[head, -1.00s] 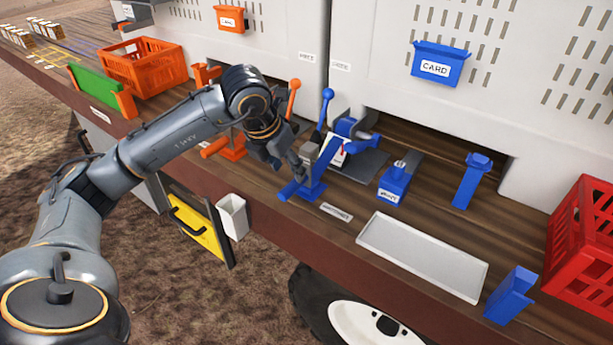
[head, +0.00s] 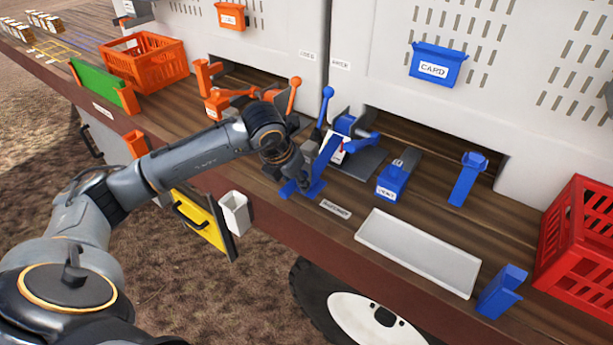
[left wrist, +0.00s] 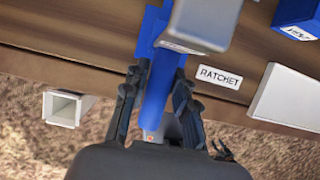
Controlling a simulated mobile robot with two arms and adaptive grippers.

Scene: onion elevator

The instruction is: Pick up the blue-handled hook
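My left gripper (head: 290,180) is low at the table's front edge, over a blue stand (head: 314,187). In the left wrist view its two dark fingers (left wrist: 157,103) are apart, one on each side of a long blue handle (left wrist: 158,85). A gap shows beside the handle, so the fingers look open around it. A grey block (left wrist: 203,20) is at the handle's far end and hides part of it. I cannot make out a hook shape, so I cannot confirm that this is the blue-handled hook. My right gripper is not in view.
A white RATCHET label (left wrist: 220,77) and pale tray (head: 417,252) lie right of the gripper. A blue lever (head: 324,105) and orange lever (head: 293,96) stand close behind. A red crate (head: 578,235) is far right. A white cup (head: 234,212) hangs at the front edge.

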